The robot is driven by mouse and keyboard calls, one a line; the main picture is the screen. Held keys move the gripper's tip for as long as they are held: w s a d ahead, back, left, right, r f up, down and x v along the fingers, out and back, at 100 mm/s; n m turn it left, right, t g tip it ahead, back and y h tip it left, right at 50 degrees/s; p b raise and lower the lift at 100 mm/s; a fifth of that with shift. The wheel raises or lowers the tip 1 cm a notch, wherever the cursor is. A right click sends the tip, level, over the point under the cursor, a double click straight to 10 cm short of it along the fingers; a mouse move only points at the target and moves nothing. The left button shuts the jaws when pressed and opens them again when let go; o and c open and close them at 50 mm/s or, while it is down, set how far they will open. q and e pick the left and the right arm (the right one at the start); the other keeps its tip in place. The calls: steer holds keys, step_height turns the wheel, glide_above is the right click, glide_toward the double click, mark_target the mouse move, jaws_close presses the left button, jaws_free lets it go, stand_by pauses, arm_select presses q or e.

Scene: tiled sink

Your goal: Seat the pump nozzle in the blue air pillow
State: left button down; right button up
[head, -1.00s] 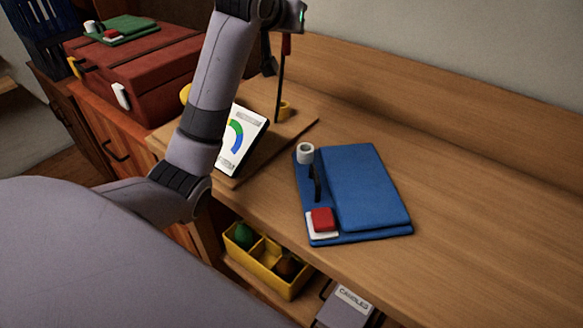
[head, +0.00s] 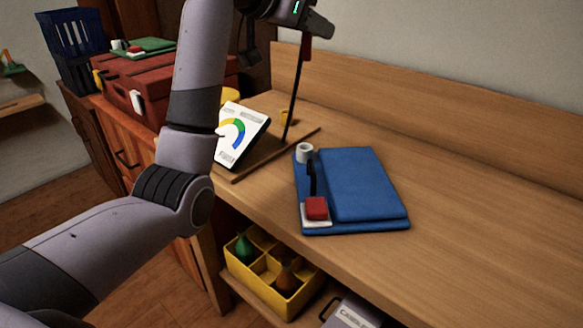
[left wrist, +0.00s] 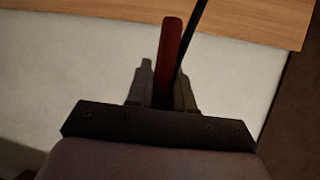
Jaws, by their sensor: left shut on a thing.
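The blue air pillow (head: 362,185) lies flat on the wooden bench. A white round valve-like cup (head: 304,152) stands at its back left corner, a black strap or lever beside it and a red block (head: 316,208) at its front left. My left gripper (head: 312,28) is high above the back of the bench, behind the pillow and clear of it. It is shut on a red piece (head: 306,46), which also shows between the fingers in the left wrist view (left wrist: 169,60). A thin black rod or hose (head: 293,95) runs down from it. I cannot make out a nozzle tip. My right gripper is out of view.
A tilted gauge display (head: 240,135) stands left of the pillow. A yellow divided box (head: 272,270) sits below the bench front. A red case (head: 160,85) with a green pad (head: 145,47) is at the back left. The right side of the bench is clear.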

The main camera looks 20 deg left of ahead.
arm_select(q)
steer(key=f+b, duration=0.1)
steer(key=f, duration=0.5)
steer(key=f+b, duration=0.1)
steer(key=f, duration=0.6)
steer(key=f+b, duration=0.1)
steer(key=f, duration=0.5)
steer(key=shift+s+d+f, duration=0.2)
steer(key=shift+s+f, duration=0.05)
steer(key=shift+f, duration=0.15)
steer(key=shift+f, duration=0.1)
steer(key=c, duration=1)
jaws_free()
steer(key=p+v, duration=0.1)
steer(key=v, duration=1.1)
steer(key=shift+a, duration=0.2)
